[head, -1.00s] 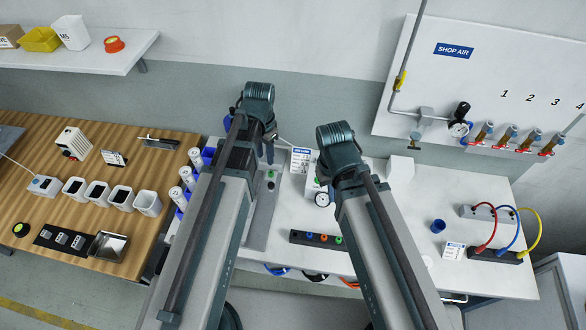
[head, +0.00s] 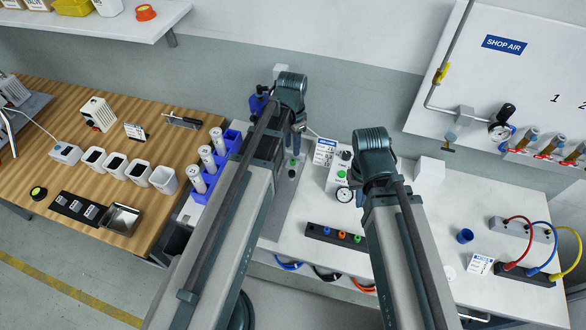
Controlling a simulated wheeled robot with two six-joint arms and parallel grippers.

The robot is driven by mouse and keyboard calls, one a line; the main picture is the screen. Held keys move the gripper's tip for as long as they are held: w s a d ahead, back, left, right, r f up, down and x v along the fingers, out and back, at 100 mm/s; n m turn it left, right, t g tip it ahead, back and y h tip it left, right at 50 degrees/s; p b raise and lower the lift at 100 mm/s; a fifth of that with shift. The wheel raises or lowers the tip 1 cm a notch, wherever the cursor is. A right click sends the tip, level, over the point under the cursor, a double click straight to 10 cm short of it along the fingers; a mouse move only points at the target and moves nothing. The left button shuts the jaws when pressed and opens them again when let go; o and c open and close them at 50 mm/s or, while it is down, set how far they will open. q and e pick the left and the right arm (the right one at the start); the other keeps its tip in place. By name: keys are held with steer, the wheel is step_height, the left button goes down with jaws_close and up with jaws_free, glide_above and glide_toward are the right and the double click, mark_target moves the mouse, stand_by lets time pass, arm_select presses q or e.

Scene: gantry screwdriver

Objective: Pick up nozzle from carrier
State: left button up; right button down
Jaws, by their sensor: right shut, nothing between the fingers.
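The black carrier (head: 313,232) lies on the white bench, just left of my right arm. It holds a blue nozzle (head: 327,231), an orange nozzle (head: 343,235) and a green nozzle (head: 358,239) in a row. Both my arms reach up the middle of the picture, the left one left of the carrier and the right one close to its right end.
A blue cup (head: 465,236) and a manifold with coloured hoses (head: 523,231) are at the right. A blue rack (head: 232,141) of white bottles is at the left. Hoses hang below the bench's front edge.

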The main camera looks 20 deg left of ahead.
mark_target(293, 160)
arm_select(q)
steer(key=shift+f+b, duration=0.7)
steer(key=shift+f, duration=0.55)
arm_select(e)
steer(key=shift+f, duration=1.25)
arm_select(q)
steer(key=f+b, duration=0.5)
steer(key=shift+w+f, duration=0.15)
steer(key=shift+w, duration=0.2)
steer(key=shift+d, duration=0.1)
arm_select(e)
step_height(293, 160, down, 5)
steer(key=shift+f, duration=0.1)
arm_select(q)
steer(key=shift+c, duration=0.3)
jaws_close()
